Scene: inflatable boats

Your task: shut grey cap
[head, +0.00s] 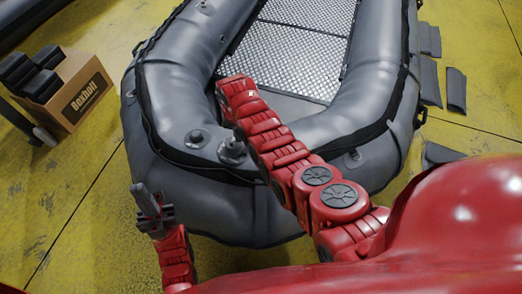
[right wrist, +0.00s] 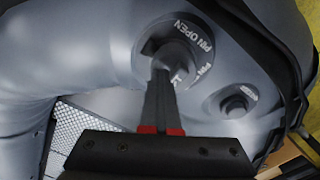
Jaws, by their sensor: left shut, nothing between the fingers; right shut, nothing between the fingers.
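A grey valve (head: 232,151) with a raised grey cap stands on the near tube of the grey boat (head: 165,85). In the right wrist view the cap (right wrist: 178,57) sits within a round collar lettered "PIN OPEN". My right gripper (right wrist: 163,78) is shut and empty, its fingertips at the near edge of the cap; whether they touch is unclear. In the head view my right arm hides that gripper. My left gripper (head: 146,193) is shut and empty, pointing up in front of the boat's left side, away from the valve.
A second, flatter valve (head: 197,138) lies left of the first and shows in the right wrist view (right wrist: 236,103). A cardboard box (head: 82,92) with dark items stands at left. Dark pads (head: 456,90) lie on the yellow floor right of the boat.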

